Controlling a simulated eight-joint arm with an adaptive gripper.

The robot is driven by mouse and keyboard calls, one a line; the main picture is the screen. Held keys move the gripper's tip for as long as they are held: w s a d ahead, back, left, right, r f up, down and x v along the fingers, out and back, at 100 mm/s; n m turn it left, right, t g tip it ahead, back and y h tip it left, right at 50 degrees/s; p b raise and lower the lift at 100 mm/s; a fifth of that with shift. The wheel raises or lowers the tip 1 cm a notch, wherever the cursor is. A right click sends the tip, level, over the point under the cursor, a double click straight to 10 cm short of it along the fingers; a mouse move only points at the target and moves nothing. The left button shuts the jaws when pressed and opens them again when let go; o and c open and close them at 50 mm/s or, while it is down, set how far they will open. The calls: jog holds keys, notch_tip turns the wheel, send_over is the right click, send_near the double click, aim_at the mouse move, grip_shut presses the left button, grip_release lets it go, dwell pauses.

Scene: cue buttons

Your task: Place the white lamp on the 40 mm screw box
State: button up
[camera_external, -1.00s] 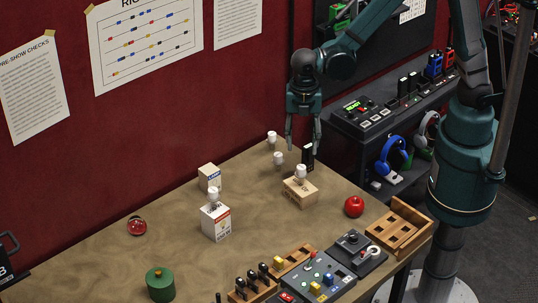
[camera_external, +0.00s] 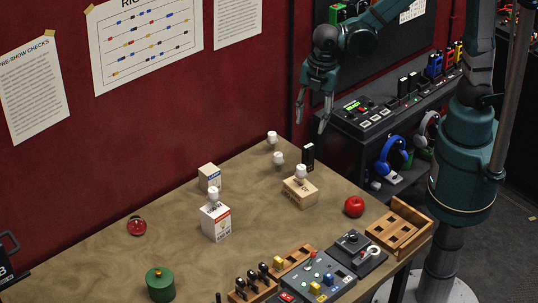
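Several small white lamps are on the table. One lamp (camera_external: 271,138) stands at the back corner and another lamp (camera_external: 278,158) just in front of it. A third lamp (camera_external: 300,172) stands on a low tan box (camera_external: 301,194), and a further lamp (camera_external: 213,194) on a white box (camera_external: 216,224). A small pale box (camera_external: 209,178) has a bare top. The box print is too small to read, so I cannot tell which is the 40 mm screw box. My gripper (camera_external: 311,122) is open and empty, pointing down, high above the table's back corner.
A red dome button (camera_external: 137,226) and green pot (camera_external: 160,284) are at left.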

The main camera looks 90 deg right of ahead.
jog(key=s+d+r+m+t, duration=0.3)
jog(key=s+d+r+m, duration=0.2)
jog(key=s+r+m, duration=0.1)
jog(key=s+d+r+m+t, duration=0.2)
jog(key=s+d+r+m, duration=0.3)
jog(key=s+m, duration=0.3)
jog(key=shift+s+d+r+t, duration=0.2)
jog(key=shift+s+r+t, duration=0.2)
jog(key=shift+s+r, duration=0.75)
